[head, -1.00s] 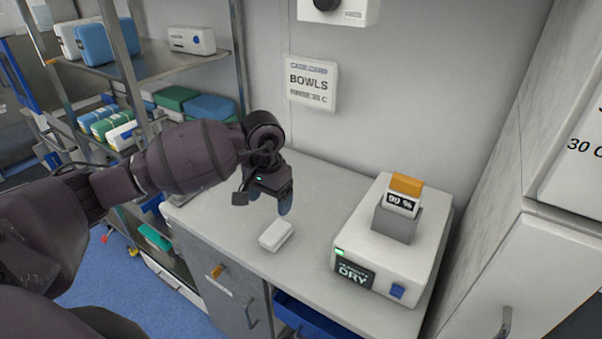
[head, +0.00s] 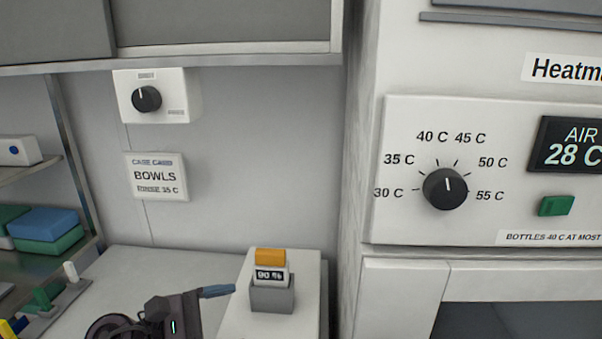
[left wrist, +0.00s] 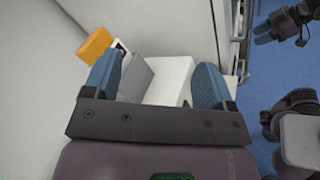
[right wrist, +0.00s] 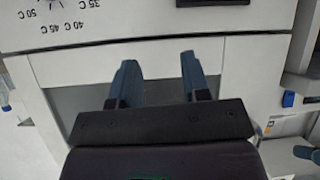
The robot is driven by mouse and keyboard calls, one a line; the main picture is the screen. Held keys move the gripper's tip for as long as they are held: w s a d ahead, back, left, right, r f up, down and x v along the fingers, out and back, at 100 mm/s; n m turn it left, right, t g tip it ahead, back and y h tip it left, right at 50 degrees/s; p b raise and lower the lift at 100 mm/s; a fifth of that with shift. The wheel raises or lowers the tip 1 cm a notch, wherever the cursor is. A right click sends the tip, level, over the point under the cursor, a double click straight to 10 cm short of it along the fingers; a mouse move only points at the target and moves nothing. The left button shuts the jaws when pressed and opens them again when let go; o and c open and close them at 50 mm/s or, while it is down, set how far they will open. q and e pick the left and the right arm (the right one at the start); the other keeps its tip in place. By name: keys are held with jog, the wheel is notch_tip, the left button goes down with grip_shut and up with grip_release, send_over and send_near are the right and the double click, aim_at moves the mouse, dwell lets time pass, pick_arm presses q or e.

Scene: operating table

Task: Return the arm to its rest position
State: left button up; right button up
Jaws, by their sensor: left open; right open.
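My left gripper (head: 215,292) shows at the bottom of the head view, low over the counter and just left of the white box with the grey holder. In the left wrist view its two blue fingers (left wrist: 155,85) are apart with nothing held, and the grey holder and orange-topped piece show behind them. My right gripper (right wrist: 162,80) shows in the right wrist view with its fingers apart and empty, facing the white cabinet front. It is out of the head view.
The white box (head: 305,300) carries a grey holder (head: 272,295) with an orange-topped "90 %" piece (head: 270,258). A heating cabinet with a dial (head: 445,189) stands at right. A shelf with blue and green packs (head: 45,225) is at left. Some counter (head: 150,265) is clear.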

pick_arm(q)
jog(key=a+r+n+t+y, duration=0.1)
jog(key=a+r+n+t, duration=0.2)
jog(key=n+t, duration=0.85)
jog(key=s+a+f+n+y, duration=0.15)
jog(key=a+n+y, duration=0.35)
jog(key=n, duration=0.5)
jog(key=w+a+f+n+y, duration=0.1)
jog(key=a+f+n+y, duration=0.2)
jog(key=n+y, duration=0.55)
jog(key=s+a+f+n+y, duration=0.1)
jog(key=a+f+n+y, duration=0.25)
jog(key=n, duration=0.75)
jog(key=s+a+f+n+g, duration=0.1)
jog(key=s+f+n+g, duration=0.65)
jog(key=s, duration=0.25)
jog(key=s+f+n+g, duration=0.6)
jog(key=s+n, duration=0.3)
jog(key=w+f+m+t+h, duration=0.1)
jog(key=w+f+t, duration=0.6)
jog(key=f, duration=0.2)
jog(key=shift+a+f+t, duration=0.15)
jog(key=shift+f+t, duration=0.25)
